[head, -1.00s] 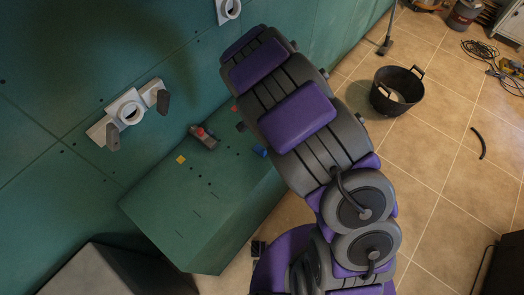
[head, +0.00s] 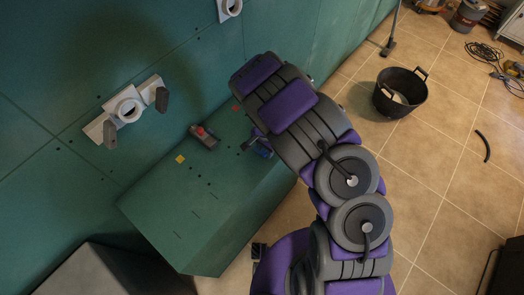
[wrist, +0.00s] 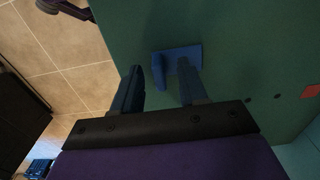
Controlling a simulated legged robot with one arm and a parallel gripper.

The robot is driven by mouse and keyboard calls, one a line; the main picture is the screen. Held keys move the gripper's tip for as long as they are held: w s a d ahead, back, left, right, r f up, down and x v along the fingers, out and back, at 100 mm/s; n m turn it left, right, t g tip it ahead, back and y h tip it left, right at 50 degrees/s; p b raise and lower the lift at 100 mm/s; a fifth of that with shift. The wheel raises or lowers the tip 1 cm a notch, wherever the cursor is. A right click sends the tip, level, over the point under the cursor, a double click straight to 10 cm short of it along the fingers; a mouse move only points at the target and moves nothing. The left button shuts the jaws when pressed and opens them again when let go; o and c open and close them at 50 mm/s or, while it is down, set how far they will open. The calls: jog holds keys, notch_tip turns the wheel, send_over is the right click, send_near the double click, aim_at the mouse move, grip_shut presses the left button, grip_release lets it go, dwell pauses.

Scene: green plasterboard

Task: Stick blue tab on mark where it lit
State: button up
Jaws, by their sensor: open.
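The blue tab (head: 263,153) lies on the green ledge (head: 190,225) near its right edge, partly covered by my gripper (head: 255,140) in the head view. In the wrist view the blue tab (wrist: 182,57) is a flat plate with a raised fin. My gripper (wrist: 160,80) is open over it, one finger on the left of the fin and the other close to the plate. I cannot tell whether the fingers touch it. A grey handheld tool with a red part (head: 203,136) lies on the ledge by the wall. Small dark marks (head: 191,168) dot the ledge; none looks lit.
A yellow square (head: 180,159) and a red square (head: 235,108) lie on the ledge. A white bracket with a ring (head: 128,110) is on the green wall. A black bucket (head: 400,93) stands on the tiled floor at right.

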jog(key=shift+f, duration=0.65)
jog(key=shift+s, duration=0.1)
jog(key=shift+c, duration=0.2)
grip_shut()
